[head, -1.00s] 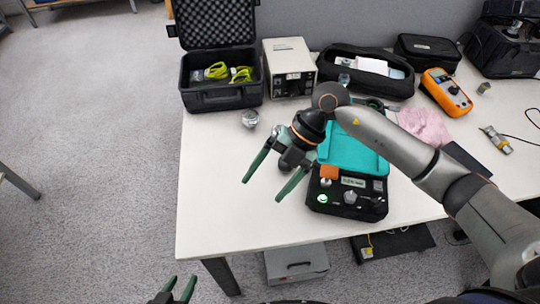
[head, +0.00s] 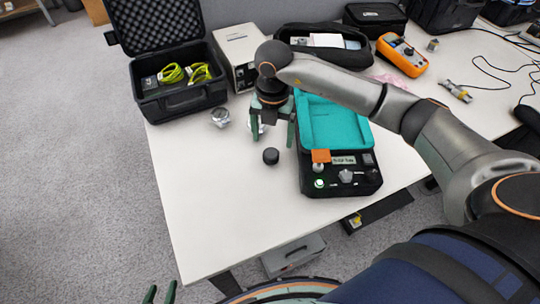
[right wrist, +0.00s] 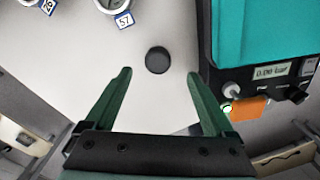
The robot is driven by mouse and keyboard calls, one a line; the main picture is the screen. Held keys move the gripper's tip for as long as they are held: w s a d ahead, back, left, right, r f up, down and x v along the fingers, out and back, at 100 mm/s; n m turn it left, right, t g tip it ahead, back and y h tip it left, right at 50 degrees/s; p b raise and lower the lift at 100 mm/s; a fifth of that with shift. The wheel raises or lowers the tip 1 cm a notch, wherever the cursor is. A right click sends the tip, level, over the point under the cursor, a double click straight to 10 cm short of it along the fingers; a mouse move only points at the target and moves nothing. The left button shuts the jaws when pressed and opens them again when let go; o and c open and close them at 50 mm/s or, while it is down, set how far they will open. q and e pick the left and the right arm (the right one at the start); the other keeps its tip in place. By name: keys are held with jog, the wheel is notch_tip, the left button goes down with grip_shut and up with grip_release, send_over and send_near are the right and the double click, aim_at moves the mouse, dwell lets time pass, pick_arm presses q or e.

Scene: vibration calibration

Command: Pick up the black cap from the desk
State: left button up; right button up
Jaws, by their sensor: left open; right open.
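The small round black cap (head: 271,156) lies on the white desk (head: 220,210), left of the teal-and-black calibrator. In the right wrist view the cap (right wrist: 158,60) sits just beyond the fingertips, between their lines, touching neither. My right gripper (head: 273,136) is open and empty, pointing down just behind the cap in the head view; it also shows in the right wrist view (right wrist: 158,73). My left gripper (head: 160,292) is open at the bottom left edge, off the desk, and only its fingertips show.
The calibrator (head: 340,178) stands close right of the cap. A silver round gauge (head: 220,117) lies to the left. An open black case (head: 180,100), a beige box (head: 240,52), a black pouch (head: 325,50) and an orange multimeter (head: 402,55) stand further back. The front left desk is clear.

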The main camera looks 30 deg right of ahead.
aim_at(271, 153)
notch_tip(271, 153, down, 8)
jog(key=shift+a+r, duration=0.15)
jog(key=shift+r, duration=0.05)
jog(key=shift+c, duration=0.2)
jog(key=shift+r, duration=0.1)
grip_shut()
dwell(0.6)
